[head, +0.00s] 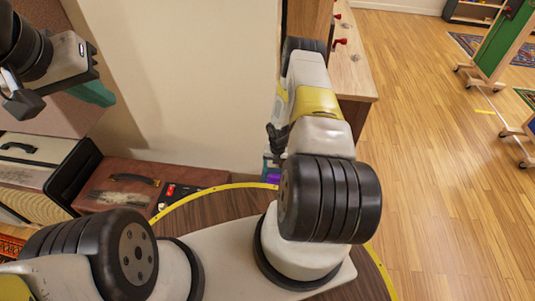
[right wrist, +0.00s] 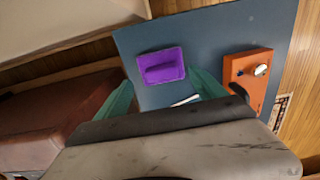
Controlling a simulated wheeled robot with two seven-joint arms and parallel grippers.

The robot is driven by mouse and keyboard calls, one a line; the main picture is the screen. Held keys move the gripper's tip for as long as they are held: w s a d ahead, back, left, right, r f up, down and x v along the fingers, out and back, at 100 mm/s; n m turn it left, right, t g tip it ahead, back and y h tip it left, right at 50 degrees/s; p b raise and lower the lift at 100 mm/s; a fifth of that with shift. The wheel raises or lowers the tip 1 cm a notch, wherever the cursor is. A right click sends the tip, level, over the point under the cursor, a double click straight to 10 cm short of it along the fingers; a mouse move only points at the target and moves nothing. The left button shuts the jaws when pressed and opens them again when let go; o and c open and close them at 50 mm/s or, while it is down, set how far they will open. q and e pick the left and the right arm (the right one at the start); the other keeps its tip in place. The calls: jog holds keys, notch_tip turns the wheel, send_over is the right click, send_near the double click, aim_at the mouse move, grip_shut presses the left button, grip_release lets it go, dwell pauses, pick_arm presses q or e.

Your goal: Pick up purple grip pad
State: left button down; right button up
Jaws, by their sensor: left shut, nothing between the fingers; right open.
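The purple grip pad (right wrist: 161,66) lies on a flat blue-grey surface (right wrist: 205,40) in the right wrist view. It has a raised bar across its middle. My right gripper (right wrist: 163,93) is open, its teal fingers spread to either side just short of the pad, with nothing held. In the head view a small purple patch (head: 272,178) shows beside my right arm, and the right gripper's fingers are hidden there. My left gripper (head: 95,93) is at the upper left of the head view, its teal fingers shut and empty, far from the pad.
A thin white item (right wrist: 185,100) lies between the right fingers. A brown case (head: 115,185) and a cream amplifier (head: 35,165) stand at the left. Wooden floor (head: 430,130) is open at the right.

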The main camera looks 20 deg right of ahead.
aim_at(277, 175)
jog(key=f, duration=0.5)
jog(key=shift+s+f, duration=0.1)
jog(key=shift+s, duration=0.2)
jog(key=shift+c, duration=0.4)
jog(key=c, duration=1.4)
jog(key=shift+w+r, duration=0.1)
jog(key=shift+r, duration=0.4)
jog(key=r, duration=0.1)
jog(key=a+r, duration=0.1)
jog(key=shift+s+r, duration=0.35)
jog(key=s+a, duration=0.3)
jog(key=a, duration=0.1)
jog(key=s+a+r, duration=0.1)
jog(key=s+a, duration=0.2)
jog(key=a, duration=0.1)
jog(key=s+a, duration=0.2)
jog(key=a, duration=0.2)
jog(key=shift+s+r, duration=0.15)
jog(key=shift+s, duration=0.25)
